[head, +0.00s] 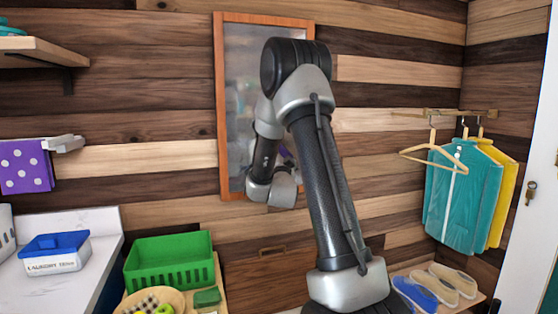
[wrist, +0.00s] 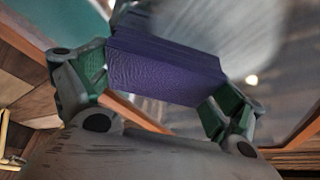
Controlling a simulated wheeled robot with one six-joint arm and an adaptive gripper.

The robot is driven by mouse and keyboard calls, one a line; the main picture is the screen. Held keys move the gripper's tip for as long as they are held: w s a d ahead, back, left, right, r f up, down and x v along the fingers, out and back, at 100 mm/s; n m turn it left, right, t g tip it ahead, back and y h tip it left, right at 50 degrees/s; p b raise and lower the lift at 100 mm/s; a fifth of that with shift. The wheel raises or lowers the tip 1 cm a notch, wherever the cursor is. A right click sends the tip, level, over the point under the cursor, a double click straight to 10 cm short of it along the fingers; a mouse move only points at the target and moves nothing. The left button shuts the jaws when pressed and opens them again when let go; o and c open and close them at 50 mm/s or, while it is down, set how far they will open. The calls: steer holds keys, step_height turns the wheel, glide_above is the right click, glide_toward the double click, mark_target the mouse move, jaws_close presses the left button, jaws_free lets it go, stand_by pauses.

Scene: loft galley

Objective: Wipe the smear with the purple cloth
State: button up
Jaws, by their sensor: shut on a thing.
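In the wrist view, my gripper (wrist: 165,85) is shut on a folded purple cloth (wrist: 165,68), with one green-padded finger at each end of it. The cloth is close to the wood-framed glass panel; I cannot tell whether it touches. In the head view, the glass panel (head: 243,75) hangs on the plank wall, and my arm covers much of it. My gripper is mostly hidden there; a small bit of purple shows beside the arm. A pale, blurred patch (wrist: 225,30) lies beyond the cloth in the wrist view; I cannot tell whether it is the smear or a reflection.
A white-dotted purple cloth (head: 26,170) hangs at the left. Below are a blue-lidded tub (head: 55,262) on a white counter and a green basket (head: 168,262). At the right, clothes (head: 462,190) hang above shoes (head: 448,280). The wall around the panel is mostly clear.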

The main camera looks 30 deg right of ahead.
steer(key=w+a+r, duration=0.2)
steer(key=w+a, duration=0.1)
steer(key=a, duration=0.7)
steer(key=shift+a, duration=0.35)
steer(key=shift+s+d+r, duration=0.1)
steer(key=shift+s+d, duration=0.35)
steer(key=shift+d, duration=1.35)
steer(key=shift+s+d, duration=0.5)
steer(key=shift+d, duration=1.25)
steer(key=shift+s+d+r, duration=0.1)
steer(key=shift+s+d, duration=0.35)
steer(key=shift+d, duration=1.35)
steer(key=shift+c, duration=0.3)
steer(key=shift+s, duration=0.1)
steer(key=shift+s+a, duration=0.3)
steer(key=shift+s, duration=0.65)
steer(key=shift+s+a, duration=0.25)
steer(key=shift+s, duration=0.65)
steer(key=shift+s+a, duration=0.3)
steer(key=shift+s, duration=0.65)
steer(key=shift+s, duration=0.1)
